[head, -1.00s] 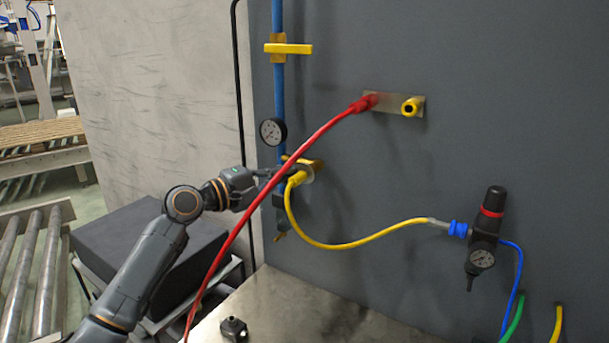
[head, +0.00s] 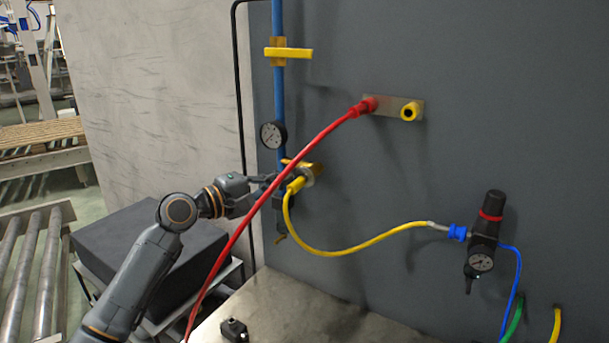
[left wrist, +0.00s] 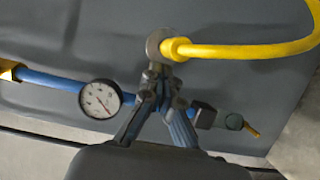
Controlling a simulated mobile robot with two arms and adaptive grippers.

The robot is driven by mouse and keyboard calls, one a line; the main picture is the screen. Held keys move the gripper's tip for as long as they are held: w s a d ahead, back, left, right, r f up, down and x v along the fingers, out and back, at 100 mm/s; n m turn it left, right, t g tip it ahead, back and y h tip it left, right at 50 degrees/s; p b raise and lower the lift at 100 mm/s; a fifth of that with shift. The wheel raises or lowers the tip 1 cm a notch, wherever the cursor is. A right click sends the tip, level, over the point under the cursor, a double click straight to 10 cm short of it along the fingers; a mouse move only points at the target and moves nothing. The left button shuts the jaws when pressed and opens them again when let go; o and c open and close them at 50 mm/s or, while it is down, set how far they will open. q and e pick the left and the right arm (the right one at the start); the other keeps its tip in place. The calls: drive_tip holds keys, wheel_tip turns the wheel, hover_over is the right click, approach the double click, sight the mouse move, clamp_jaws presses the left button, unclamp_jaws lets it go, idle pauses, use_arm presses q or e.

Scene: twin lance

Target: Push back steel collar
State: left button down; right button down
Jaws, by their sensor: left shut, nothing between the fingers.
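The steel collar (head: 309,178) sits at the wall behind the yellow plug (head: 295,186) of the yellow hose. In the left wrist view the collar (left wrist: 156,43) is a grey disc-like ring beside the yellow plug (left wrist: 174,49). My left gripper (head: 272,181) is at the lower valve area, just left of the plug, partly behind the red cable. In the left wrist view its fingertips (left wrist: 158,76) are together just below the collar, with nothing seen between them. I cannot tell whether they touch the collar. My right gripper is not in view.
The red cable (head: 240,228) hangs across in front of my left gripper. A pressure gauge (head: 272,134) and blue pipe (head: 279,90) are close above it. A wall plate (head: 391,100) holds the red plug and a yellow socket. A regulator (head: 485,230) is at right.

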use_arm(q)
drive_tip(key=shift+s+a+p, duration=0.3)
drive_tip(key=shift+s+a, duration=0.15)
drive_tip(key=shift+s, duration=0.25)
drive_tip(key=shift+s+a+p, duration=0.3)
drive_tip(key=shift+s+a, duration=0.15)
drive_tip(key=shift+s, duration=0.25)
